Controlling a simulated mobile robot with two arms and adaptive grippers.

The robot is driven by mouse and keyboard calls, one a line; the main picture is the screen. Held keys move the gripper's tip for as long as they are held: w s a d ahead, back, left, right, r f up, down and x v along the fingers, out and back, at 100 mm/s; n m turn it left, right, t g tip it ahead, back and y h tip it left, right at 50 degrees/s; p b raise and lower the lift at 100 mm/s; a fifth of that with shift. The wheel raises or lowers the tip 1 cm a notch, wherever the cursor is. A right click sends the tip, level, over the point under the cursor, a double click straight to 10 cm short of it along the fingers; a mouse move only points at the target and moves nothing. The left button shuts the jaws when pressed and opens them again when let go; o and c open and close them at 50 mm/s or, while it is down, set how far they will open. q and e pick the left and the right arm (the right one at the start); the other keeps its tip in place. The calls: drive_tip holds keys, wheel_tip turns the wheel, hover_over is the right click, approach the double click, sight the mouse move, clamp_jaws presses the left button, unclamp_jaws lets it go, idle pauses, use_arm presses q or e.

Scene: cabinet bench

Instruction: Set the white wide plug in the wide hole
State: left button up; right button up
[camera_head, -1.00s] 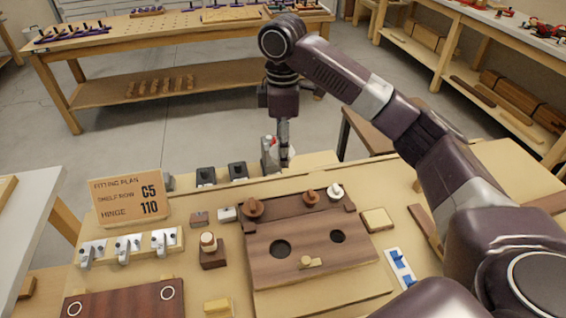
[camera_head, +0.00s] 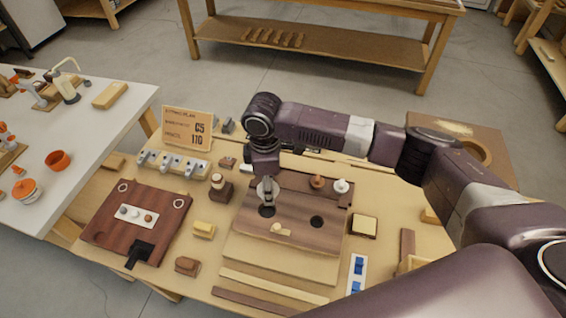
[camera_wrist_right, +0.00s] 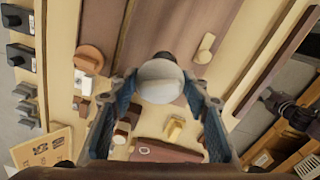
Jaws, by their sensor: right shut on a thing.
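My right gripper (camera_head: 267,198) points down over the dark brown board (camera_head: 290,236), close to the wide hole (camera_head: 267,211). In the right wrist view the gripper (camera_wrist_right: 160,95) is shut on the white wide plug (camera_wrist_right: 160,82), which shows as a pale round top between the fingers. A dark part of a hole (camera_wrist_right: 163,57) shows just beyond the plug. The plug's lower end is hidden, so I cannot tell whether it touches the board. The narrower hole (camera_head: 317,221) is empty. My left gripper is not in view.
A brown knob (camera_head: 318,181) and a white plug (camera_head: 341,186) stand at the board's back edge. A small wooden peg (camera_head: 281,229) lies on the board.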

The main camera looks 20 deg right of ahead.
drive_tip(key=shift+s+a+f, duration=0.1)
drive_tip(key=shift+s+a, duration=0.15)
drive_tip(key=shift+s, duration=0.05)
drive_tip(key=shift+a+f, duration=0.1)
drive_tip(key=shift+f, duration=0.05)
drive_tip(key=shift+w+a+f+b, duration=0.2)
drive_tip(key=shift+f+b, duration=0.55)
drive_tip(key=shift+b, duration=0.05)
wheel_tip(320, 180, down, 3)
drive_tip(key=b, duration=0.3)
drive_tip(key=shift+s+d+r, duration=0.1)
drive_tip(key=shift+d+r, duration=0.05)
drive_tip(key=shift+r, duration=0.05)
drive_tip(key=shift+f+b, duration=0.3)
drive_tip(key=shift+b, duration=0.15)
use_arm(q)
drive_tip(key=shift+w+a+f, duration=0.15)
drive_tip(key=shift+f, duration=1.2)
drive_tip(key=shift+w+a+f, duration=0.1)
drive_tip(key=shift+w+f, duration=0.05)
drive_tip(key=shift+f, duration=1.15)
use_arm(e)
drive_tip(key=shift+f, duration=0.85)
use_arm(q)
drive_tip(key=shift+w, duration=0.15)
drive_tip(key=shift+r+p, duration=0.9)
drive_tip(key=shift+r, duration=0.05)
